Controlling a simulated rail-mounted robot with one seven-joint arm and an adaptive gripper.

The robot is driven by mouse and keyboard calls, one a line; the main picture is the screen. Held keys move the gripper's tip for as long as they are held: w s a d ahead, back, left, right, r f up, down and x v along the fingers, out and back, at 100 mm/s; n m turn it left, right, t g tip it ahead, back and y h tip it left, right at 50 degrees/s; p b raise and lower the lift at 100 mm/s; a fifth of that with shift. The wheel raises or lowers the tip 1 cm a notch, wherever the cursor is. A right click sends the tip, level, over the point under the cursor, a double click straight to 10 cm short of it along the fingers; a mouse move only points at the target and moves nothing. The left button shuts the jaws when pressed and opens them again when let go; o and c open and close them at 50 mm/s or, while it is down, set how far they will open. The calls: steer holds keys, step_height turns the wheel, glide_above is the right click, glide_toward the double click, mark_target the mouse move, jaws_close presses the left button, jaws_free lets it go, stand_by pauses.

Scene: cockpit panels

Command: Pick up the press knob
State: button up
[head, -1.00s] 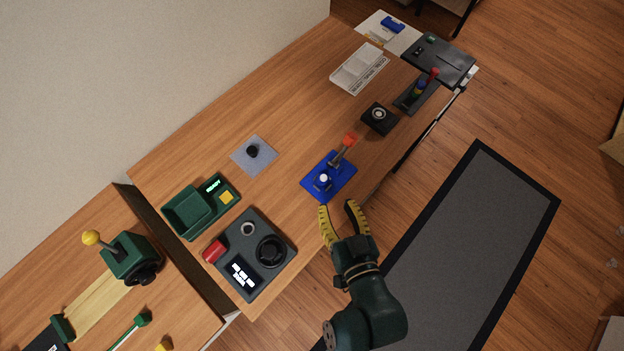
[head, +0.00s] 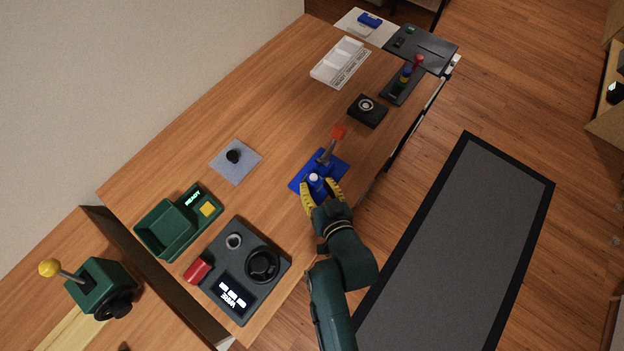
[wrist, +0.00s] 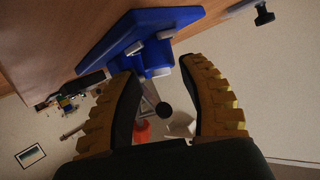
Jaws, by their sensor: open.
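The blue device (head: 334,160) sits on the desk with a small white-topped knob (head: 313,178) and a lever with a red end (head: 338,131). A separate black knob (head: 234,156) stands on a grey plate (head: 237,171) further left; I cannot tell for sure which is the press knob. My gripper (head: 320,190) is open at the near edge of the blue device, its yellow fingers on either side of the white-topped knob. In the wrist view, the blue base (wrist: 125,43) lies ahead of the fingertips; contact is unclear. The black knob also shows there, at upper right (wrist: 264,15).
Bare desk lies left of the blue device.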

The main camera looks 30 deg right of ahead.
mark_target(312, 179)
steer(key=x, duration=0.3)
steer(key=shift+s, duration=0.1)
jaws_close()
